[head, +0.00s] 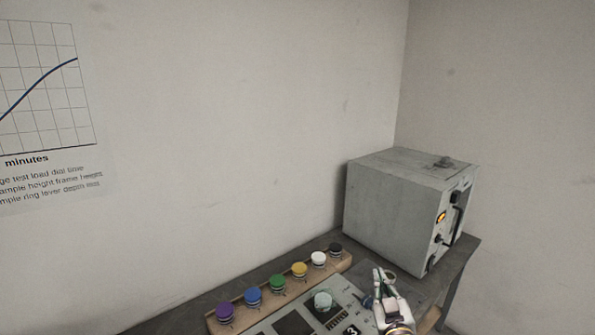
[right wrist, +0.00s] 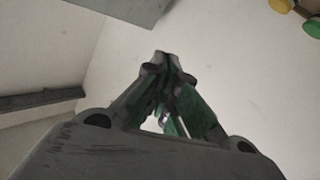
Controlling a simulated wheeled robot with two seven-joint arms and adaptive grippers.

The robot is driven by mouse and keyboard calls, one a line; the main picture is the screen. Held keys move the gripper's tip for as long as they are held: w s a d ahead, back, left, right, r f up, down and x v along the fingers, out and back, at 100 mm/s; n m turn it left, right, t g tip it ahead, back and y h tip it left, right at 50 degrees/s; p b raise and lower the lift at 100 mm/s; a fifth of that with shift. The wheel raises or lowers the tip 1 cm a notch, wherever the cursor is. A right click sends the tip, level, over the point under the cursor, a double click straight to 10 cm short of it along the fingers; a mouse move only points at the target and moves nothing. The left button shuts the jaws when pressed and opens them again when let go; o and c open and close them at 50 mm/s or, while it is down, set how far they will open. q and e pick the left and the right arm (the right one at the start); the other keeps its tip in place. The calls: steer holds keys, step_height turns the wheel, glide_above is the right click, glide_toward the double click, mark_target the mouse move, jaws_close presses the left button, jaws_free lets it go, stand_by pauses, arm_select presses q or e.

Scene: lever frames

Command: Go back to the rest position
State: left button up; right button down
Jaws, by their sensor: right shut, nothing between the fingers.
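My right gripper (head: 383,283) is at the lower right of the head view, above the right end of the device with the panel. Its fingers are shut and empty. In the right wrist view the gripper (right wrist: 164,62) shows its closed fingertips against the pale wall. My left gripper is in neither view.
A grey metal box (head: 392,211) with an orange light stands at the table's back right. A wooden rack (head: 341,264) holds several coloured knobs. The panel device (head: 270,326) lies in front of it. The wall above is clear, with a chart (head: 45,85) at left.

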steer(key=s+d+f+m+g+h, duration=0.3)
steer(key=s+d+f+g, duration=0.2)
steer(key=s+f+g, duration=0.45)
steer(key=s+a+f+n+g+y, duration=0.1)
steer(key=s+a+f+g+y, duration=0.15)
steer(key=s+f, duration=0.4)
steer(key=s+a+f+n+g+y, duration=0.1)
steer(key=s+a+f+g, duration=0.2)
steer(key=s, duration=0.7)
step_height(320, 180, down, 34)
steer(key=s+g+b, duration=0.1)
steer(key=s+b, duration=0.1)
steer(key=s+d+f+b, duration=0.1)
steer(key=s+d+f, duration=0.1)
steer(key=s+f, duration=0.9)
steer(key=s+d+f+g+b, duration=0.1)
steer(key=s+d+f, duration=0.1)
steer(key=s+f, duration=0.9)
steer(key=shift+s+d+g, duration=0.3)
steer(key=shift+s, duration=0.05)
